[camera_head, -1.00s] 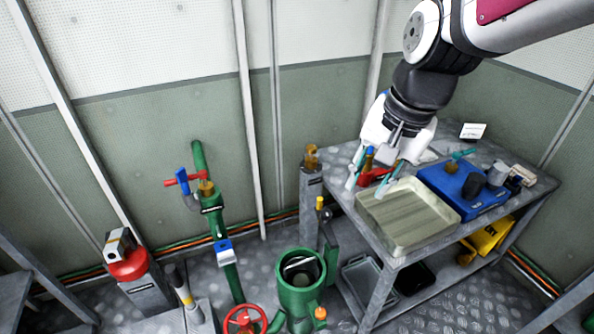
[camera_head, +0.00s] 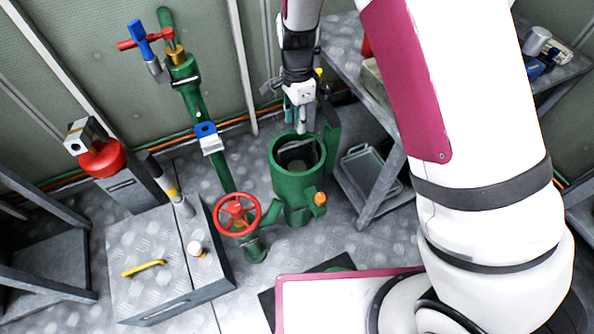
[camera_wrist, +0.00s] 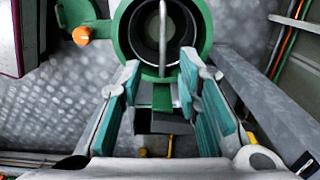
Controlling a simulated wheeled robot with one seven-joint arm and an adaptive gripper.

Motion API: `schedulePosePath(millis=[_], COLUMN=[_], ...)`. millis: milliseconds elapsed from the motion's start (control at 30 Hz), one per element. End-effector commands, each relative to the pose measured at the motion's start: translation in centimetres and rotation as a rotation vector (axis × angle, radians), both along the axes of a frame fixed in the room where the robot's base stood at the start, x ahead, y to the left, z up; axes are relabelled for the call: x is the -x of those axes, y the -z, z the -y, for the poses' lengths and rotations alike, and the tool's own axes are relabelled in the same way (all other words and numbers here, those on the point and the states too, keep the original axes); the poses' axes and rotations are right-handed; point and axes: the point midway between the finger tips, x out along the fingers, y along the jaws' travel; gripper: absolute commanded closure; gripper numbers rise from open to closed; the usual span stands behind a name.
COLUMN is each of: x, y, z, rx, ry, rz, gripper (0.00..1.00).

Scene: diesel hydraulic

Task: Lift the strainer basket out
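The strainer basket (camera_head: 299,160) sits inside the round green housing (camera_head: 293,186), which is open at the top. In the wrist view the dark basket (camera_wrist: 150,35) shows within the green rim (camera_wrist: 206,40), with a thin metal bail handle (camera_wrist: 163,42) across its mouth. My gripper (camera_head: 301,122) is just above the far side of the housing in the head view. In the wrist view my gripper (camera_wrist: 160,68) is open, its teal-padded fingers apart with nothing between them. The handle lies ahead of the gap, and no contact shows. The basket's lower part is hidden.
A red handwheel (camera_head: 237,213) stands left of the housing, and an orange knob (camera_head: 320,199) is on its right side. A metal bench (camera_head: 352,62) stands behind at the right, with a grey tray (camera_head: 370,172) on its lower level. Some floor is clear.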

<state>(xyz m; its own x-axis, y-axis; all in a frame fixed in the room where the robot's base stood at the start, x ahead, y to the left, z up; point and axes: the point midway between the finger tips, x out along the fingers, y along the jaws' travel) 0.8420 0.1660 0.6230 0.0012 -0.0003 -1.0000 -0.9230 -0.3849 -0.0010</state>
Motion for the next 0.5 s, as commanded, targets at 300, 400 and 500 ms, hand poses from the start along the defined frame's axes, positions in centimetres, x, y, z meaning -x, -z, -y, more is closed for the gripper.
schedulePosePath(millis=[300,400,500], x=[0.0,0.0,0.0], y=[5.5,6.1,6.4], z=[0.1,0.1,0.1], rx=[0.0,0.0,0.0], ry=[0.0,-0.001,-0.001], rz=[-0.003,-0.002,-0.001], gripper=[0.69,0.69,0.69])
